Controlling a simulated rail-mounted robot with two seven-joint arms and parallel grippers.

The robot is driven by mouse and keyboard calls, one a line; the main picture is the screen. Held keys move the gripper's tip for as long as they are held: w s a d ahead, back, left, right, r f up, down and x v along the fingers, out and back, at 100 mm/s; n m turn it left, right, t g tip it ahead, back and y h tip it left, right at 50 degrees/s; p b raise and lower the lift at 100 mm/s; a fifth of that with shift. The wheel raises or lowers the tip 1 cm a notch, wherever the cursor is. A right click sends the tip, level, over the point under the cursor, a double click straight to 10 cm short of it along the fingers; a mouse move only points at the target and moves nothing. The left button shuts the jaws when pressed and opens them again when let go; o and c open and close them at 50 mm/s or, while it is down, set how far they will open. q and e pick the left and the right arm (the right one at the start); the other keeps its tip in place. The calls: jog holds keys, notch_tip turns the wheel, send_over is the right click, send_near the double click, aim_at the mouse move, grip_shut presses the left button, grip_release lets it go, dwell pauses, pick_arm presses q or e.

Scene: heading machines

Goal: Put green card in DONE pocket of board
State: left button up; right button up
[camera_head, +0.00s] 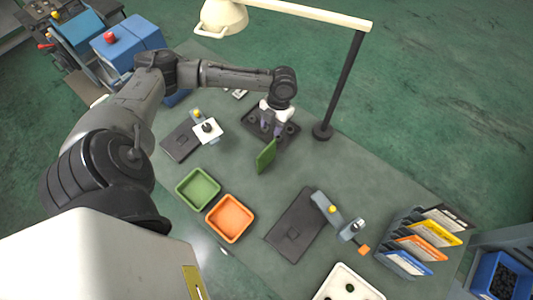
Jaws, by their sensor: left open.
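The green card (266,156) stands upright, tilted, on the table beside a dark tray-like base (287,140). My left gripper (271,128) points down just behind the card and over the dark base. Its jaws are open; I cannot tell whether a finger touches the card. A tiered rack, which looks like the board (392,249), stands at the right front with black-and-white, yellow, orange and blue cards in its slots. Its pocket labels are too small to read, so I cannot tell which is DONE. My right gripper is not in view.
A green tray (198,204) and an orange tray (248,237) lie at the front left. Two dark machine fixtures, one at the front (291,239), stand on the table. A lamp post (342,85) rises at the back right.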

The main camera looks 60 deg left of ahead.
aim_at(267, 148)
pick_arm(q)
jog(key=p+x, duration=0.1)
jog(key=x, duration=0.7)
jog(key=shift+f, duration=0.3)
jog(key=p+x, duration=0.1)
jog(key=x, duration=0.2)
jog(key=shift+s+d+f+p, duration=0.15)
jog(key=shift+d+f+p, duration=0.15)
jog(key=shift+p, duration=0.05)
jog(key=shift+s+f, duration=0.15)
jog(key=shift+f, duration=0.6)
jog(key=shift+f, duration=0.25)
grip_shut()
